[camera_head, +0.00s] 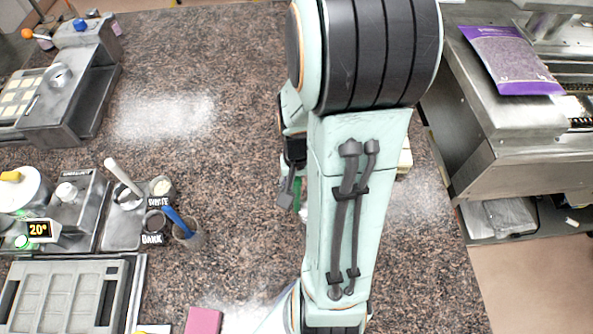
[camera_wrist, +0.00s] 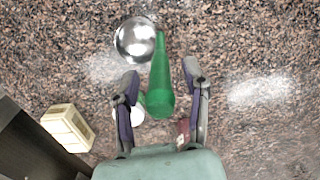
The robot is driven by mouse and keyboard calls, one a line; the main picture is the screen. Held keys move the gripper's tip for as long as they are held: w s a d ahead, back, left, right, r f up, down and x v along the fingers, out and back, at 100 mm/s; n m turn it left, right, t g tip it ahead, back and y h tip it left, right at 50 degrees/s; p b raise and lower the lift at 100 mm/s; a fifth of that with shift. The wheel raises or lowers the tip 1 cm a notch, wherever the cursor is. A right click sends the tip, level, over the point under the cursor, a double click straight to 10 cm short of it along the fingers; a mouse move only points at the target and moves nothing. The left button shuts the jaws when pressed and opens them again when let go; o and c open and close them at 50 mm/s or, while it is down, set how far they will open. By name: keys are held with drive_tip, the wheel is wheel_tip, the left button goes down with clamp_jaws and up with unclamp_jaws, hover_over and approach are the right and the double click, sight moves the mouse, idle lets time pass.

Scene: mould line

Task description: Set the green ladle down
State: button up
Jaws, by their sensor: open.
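The green ladle (camera_wrist: 161,82) is in the wrist view. Its green handle runs between my fingers, and the shiny metal bowl (camera_wrist: 136,39) is by the handle's narrow far end. My gripper (camera_wrist: 161,76) is open, with one finger on each side of the handle and visible gaps between. The counter lies below; I cannot tell whether the whole ladle rests on it. In the head view only a small strip of the green handle (camera_head: 297,194) shows beside my arm, which hides the rest.
A cream box (camera_wrist: 67,128) and a partly hidden white round thing (camera_wrist: 135,114) are close to my gripper. In the head view, pots marked white and dark (camera_head: 155,222) stand left, moulds (camera_head: 65,300) at lower left, and a purple bag (camera_head: 510,62) on the right machine. Speckled counter (camera_head: 200,60) is clear at upper middle.

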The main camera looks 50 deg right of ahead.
wheel_tip(320, 180, up, 11)
drive_tip(key=shift+r, duration=0.15)
drive_tip(key=s+a+r+n, duration=0.1)
drive_tip(key=s+a+n, duration=0.2)
drive_tip(key=a+n, duration=0.2)
drive_tip(key=s+a+n, duration=0.2)
drive_tip(key=a+n, duration=0.3)
drive_tip(key=a, duration=0.7)
drive_tip(key=shift+s+a+r+y, duration=0.15)
drive_tip(key=shift+s+r+y, duration=0.2)
drive_tip(key=shift+s+y, duration=0.05)
